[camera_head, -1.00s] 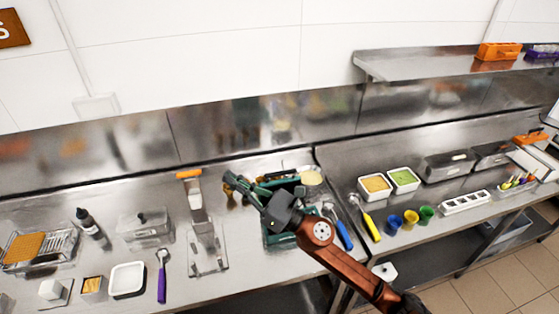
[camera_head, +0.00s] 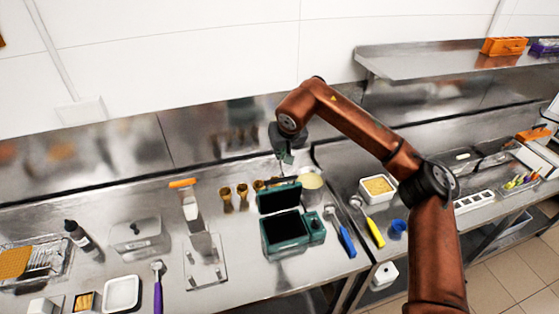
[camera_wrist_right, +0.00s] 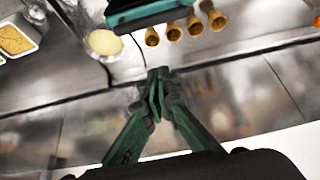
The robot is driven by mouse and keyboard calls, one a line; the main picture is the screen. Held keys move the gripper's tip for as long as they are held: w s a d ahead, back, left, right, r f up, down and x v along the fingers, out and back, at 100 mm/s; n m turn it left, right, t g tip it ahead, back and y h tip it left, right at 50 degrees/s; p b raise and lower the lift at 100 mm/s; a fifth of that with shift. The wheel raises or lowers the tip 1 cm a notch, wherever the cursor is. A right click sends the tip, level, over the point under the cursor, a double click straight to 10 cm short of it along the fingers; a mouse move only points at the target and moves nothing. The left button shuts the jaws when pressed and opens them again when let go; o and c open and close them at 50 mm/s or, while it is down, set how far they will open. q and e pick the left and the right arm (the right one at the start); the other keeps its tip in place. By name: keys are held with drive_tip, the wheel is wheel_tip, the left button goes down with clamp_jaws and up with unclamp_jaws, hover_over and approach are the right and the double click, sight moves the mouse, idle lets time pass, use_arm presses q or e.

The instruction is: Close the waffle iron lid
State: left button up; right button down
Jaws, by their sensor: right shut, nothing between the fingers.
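The waffle iron (camera_head: 286,232) is a dark green box with a black inside, standing open on the steel counter. Its lid (camera_head: 279,199) stands up at the back, tilted rearward. In the right wrist view the edge of the green lid (camera_wrist_right: 150,12) shows at the top. My right gripper (camera_head: 286,158) is behind and above the lid, pointing down, apart from it. In the right wrist view its green fingers (camera_wrist_right: 157,78) are shut together and empty. My left gripper is in no view.
Waffle cones in holders (camera_head: 227,198) stand left of the lid, and a bowl of batter (camera_head: 311,181) stands behind right. Scoops with blue (camera_head: 347,242) and yellow handles (camera_head: 375,232) lie to the right. A metal stand (camera_head: 204,261) is at the left. The steel back wall is close behind.

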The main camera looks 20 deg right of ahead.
drive_tip(key=p, duration=0.2)
hover_over(279, 186)
drive_tip(key=w, duration=0.4)
wheel_tip(279, 186, down, 8)
drive_tip(key=s, duration=0.3)
drive_tip(key=shift+s+f+p, duration=0.1)
drive_tip(key=shift+p, duration=0.25)
drive_tip(key=shift+s, duration=0.35)
drive_tip(key=shift+s+f, duration=0.1)
drive_tip(key=shift+f, duration=0.05)
